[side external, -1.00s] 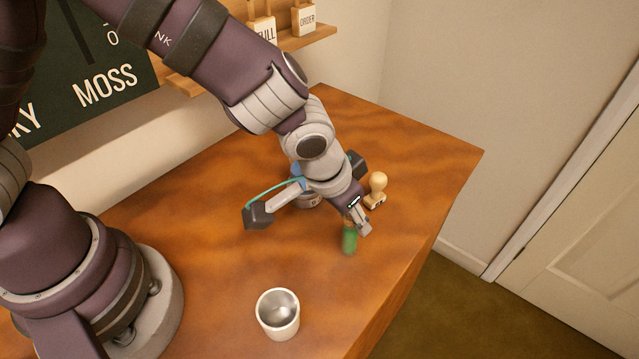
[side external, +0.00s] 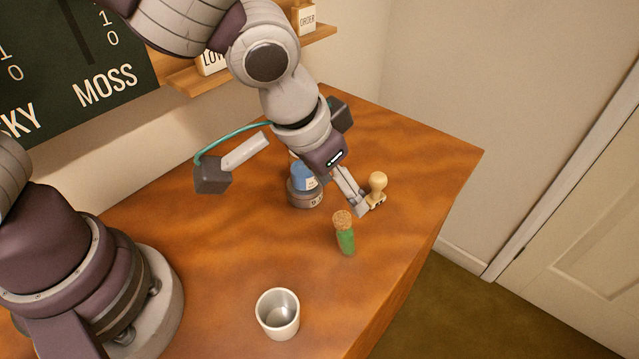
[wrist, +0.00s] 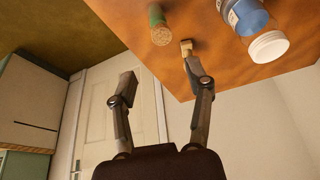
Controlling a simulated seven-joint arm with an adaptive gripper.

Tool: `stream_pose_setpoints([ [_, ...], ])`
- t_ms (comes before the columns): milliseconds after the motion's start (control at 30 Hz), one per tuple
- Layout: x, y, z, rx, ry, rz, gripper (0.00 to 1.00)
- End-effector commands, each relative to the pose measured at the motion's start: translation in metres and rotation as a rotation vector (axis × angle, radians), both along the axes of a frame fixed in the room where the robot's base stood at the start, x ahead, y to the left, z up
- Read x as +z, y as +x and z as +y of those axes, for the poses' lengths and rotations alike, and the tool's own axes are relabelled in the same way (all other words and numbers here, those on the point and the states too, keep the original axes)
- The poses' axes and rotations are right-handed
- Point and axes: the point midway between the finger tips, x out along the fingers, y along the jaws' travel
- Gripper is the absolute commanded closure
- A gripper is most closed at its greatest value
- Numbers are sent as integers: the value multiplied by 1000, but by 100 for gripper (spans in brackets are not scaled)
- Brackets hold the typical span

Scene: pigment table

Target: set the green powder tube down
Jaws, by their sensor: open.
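The green powder tube (side external: 346,242), with a cork top, stands upright on the wooden table near its right edge. It also shows in the wrist view (wrist: 158,25), beyond the fingertips and apart from them. My gripper (side external: 362,209) is above and behind the tube in the side view, clear of it. In the wrist view my gripper (wrist: 158,75) has its two fingers spread apart with nothing between them.
A wooden stamp (side external: 377,190) stands just right of my gripper. A white cup (side external: 278,328) stands at the front. The table (side external: 230,265) is bare between the cup and the jar.

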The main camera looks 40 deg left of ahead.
Motion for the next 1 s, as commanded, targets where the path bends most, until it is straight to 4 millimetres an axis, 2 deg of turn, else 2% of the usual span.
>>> stream_pose_setpoints([
  [100,24,-9,1,-2,-4,-4,49],
  [233,37,-15,3,-1,-1,-2,49],
  [300,44,-15,12,12,-3,-5,49],
  [367,53,-16,31,36,-8,-12,49],
  [467,71,-24,82,99,-16,-33,49],
  [533,79,-39,113,136,-17,-49,49],
  [600,82,-55,136,167,-17,-68,49],
  [700,82,-73,154,191,-11,-87,49],
  [800,81,-82,160,197,-7,-95,49],
  [1000,80,-83,160,195,-7,-95,49],
])
